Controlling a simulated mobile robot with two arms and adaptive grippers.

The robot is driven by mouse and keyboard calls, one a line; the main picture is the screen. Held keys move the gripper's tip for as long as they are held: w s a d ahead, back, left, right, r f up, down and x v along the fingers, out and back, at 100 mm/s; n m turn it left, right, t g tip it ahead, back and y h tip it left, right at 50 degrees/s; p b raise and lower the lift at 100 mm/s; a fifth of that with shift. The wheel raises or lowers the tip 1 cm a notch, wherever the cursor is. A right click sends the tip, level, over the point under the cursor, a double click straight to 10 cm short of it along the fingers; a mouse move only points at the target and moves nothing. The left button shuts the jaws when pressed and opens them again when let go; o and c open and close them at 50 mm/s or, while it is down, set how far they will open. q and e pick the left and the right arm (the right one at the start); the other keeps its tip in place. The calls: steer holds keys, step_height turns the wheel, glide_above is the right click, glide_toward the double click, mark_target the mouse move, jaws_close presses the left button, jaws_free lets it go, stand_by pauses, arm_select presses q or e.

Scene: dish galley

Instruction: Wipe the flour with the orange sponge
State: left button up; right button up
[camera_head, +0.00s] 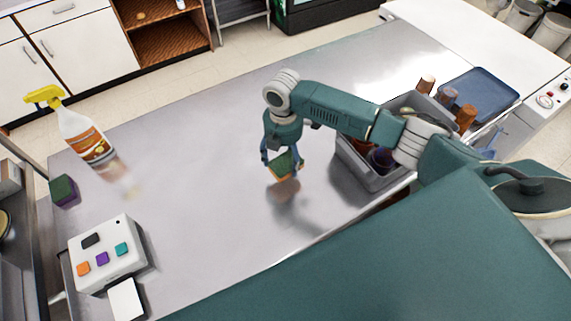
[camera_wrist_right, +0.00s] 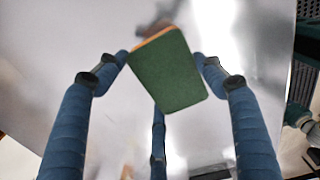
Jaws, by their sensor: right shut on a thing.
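The orange sponge (camera_head: 284,170) has a green pad on top and an orange layer below. My right gripper (camera_head: 282,160) is shut on it and holds it over the middle of the metal counter. In the right wrist view the sponge (camera_wrist_right: 168,70) sits tilted between the blue fingers of my right gripper (camera_wrist_right: 161,62), green face to the camera, a thin orange edge showing. A brownish smear shows under the sponge; I cannot tell whether it is a reflection or residue. I cannot make out the flour clearly. My left gripper is not in view.
The metal counter (camera_head: 220,190) is clear around the sponge. A grey bin (camera_head: 372,182) with cups stands to the right, near a blue tray (camera_head: 478,95). At left are a spray bottle (camera_head: 85,140), a purple-green sponge (camera_head: 63,191), a button box (camera_head: 105,250) and a white card (camera_head: 126,300).

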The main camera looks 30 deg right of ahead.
steer(key=shift+w+r, duration=0.2)
steer(key=shift+r, duration=0.2)
steer(key=shift+w+r, duration=0.1)
steer(key=shift+r, duration=0.2)
steer(key=shift+s+r, duration=0.25)
steer(key=shift+r, duration=0.25)
steer(key=shift+w+f, duration=0.1)
steer(key=shift+w, duration=0.05)
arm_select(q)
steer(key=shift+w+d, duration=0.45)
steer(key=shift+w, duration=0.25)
